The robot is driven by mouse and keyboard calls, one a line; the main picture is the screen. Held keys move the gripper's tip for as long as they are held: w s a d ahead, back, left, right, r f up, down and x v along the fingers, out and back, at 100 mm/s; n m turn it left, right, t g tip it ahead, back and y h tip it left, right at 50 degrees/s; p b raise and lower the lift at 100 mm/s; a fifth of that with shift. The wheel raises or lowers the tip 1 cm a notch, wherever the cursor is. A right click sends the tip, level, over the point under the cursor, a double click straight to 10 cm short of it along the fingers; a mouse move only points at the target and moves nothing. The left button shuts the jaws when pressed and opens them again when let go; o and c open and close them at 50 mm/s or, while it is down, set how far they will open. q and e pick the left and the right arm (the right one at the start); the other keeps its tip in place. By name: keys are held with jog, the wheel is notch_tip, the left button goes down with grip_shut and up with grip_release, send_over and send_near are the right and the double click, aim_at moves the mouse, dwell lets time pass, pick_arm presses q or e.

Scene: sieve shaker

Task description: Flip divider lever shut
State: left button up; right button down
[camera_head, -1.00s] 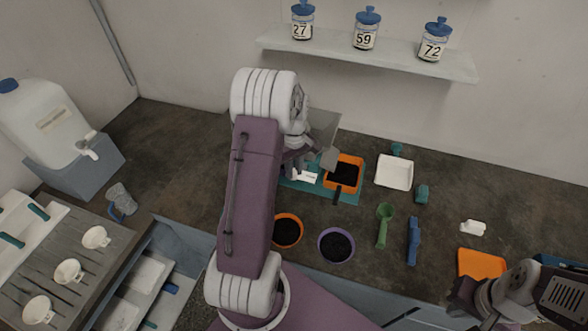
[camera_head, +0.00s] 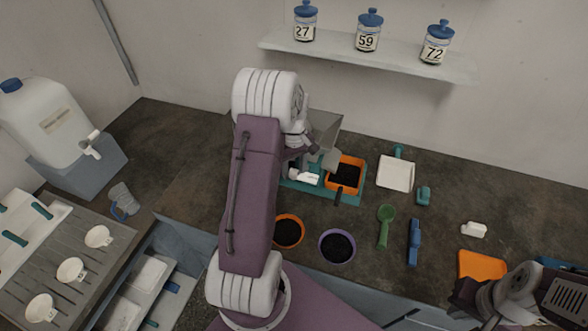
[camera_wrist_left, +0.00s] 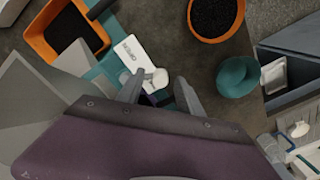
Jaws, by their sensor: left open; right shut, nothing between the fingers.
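A teal base (camera_head: 346,198) stands on the bench with an orange tray (camera_head: 359,163) of dark grains on it. Beside the tray is a white labelled plate (camera_wrist_left: 132,48) with a rounded white knob (camera_wrist_left: 160,78), which I take to be the divider lever; the lettering is too small to read. The white part also shows in the head view (camera_head: 308,178). My left gripper (camera_wrist_left: 160,93) is open, its fingertips on either side of and just short of the knob. I cannot tell whether they touch it. My right gripper (camera_head: 464,298) is shut and empty at the lower right.
A grey hopper (camera_head: 324,125) stands close behind my left wrist. An orange bowl (camera_head: 289,231) and a purple bowl (camera_head: 337,246) of dark grains are in front. A green scoop (camera_head: 385,226), blue tool (camera_head: 414,242) and white tray (camera_head: 396,174) lie to the right.

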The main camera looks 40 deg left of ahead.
aim_at(296, 173)
pick_arm(q)
notch_tip(296, 173, up, 9)
jog(key=shift+b, duration=0.4)
jog(key=shift+f, duration=0.1)
jog(key=s+d+m, duration=0.2)
jog(key=d+m, duration=0.1)
jog(key=d, duration=0.4)
jog(key=s+d+m, duration=0.2)
jog(key=s+d, duration=0.1)
jog(key=d, duration=0.4)
jog(key=s+d+f+m+t, duration=0.1)
jog(key=s+d+f+m, duration=0.2)
jog(key=s+f+m, duration=0.3)
jog(key=shift+s+d+f+m+b, duration=0.35)
jog(key=shift+s+m, duration=0.35)
jog(key=shift+s, duration=0.45)
